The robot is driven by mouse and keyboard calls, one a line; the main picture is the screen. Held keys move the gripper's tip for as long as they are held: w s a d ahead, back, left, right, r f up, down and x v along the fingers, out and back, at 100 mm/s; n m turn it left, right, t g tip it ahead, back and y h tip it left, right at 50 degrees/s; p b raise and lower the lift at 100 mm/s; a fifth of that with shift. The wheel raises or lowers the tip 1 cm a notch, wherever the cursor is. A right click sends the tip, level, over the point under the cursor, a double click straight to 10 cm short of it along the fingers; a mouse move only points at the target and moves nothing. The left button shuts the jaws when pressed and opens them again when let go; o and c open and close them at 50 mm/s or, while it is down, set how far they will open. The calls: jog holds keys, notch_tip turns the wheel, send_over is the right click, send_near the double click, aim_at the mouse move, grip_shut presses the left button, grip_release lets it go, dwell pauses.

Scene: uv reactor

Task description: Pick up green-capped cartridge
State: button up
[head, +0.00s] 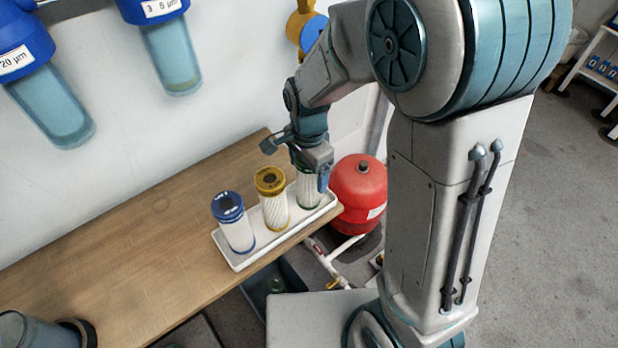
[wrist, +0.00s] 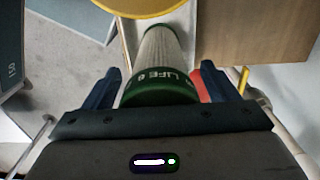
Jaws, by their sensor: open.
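The green-capped cartridge (head: 308,190) stands upright at the right end of a white tray (head: 239,265) on the wooden bench. Its cap is hidden by my gripper in the head view; only the white ribbed body and green base show. In the wrist view the green cap (wrist: 160,92) lies between my gripper's two fingers (wrist: 160,88), with a visible gap on each side. My gripper (head: 308,165) is open around the cap and not closed on it. A yellow-capped cartridge (head: 275,212) and a blue-capped cartridge (head: 239,236) stand to its left in the same tray.
The wooden bench (head: 120,245) is mostly clear to the left of the tray. A red tank (head: 358,190) stands beyond the bench's right edge. Blue-headed filter housings (head: 60,105) hang on the wall above. A grey cylinder (head: 30,332) is at the front left.

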jog(key=c, duration=1.1)
jog(key=shift+r, duration=0.15)
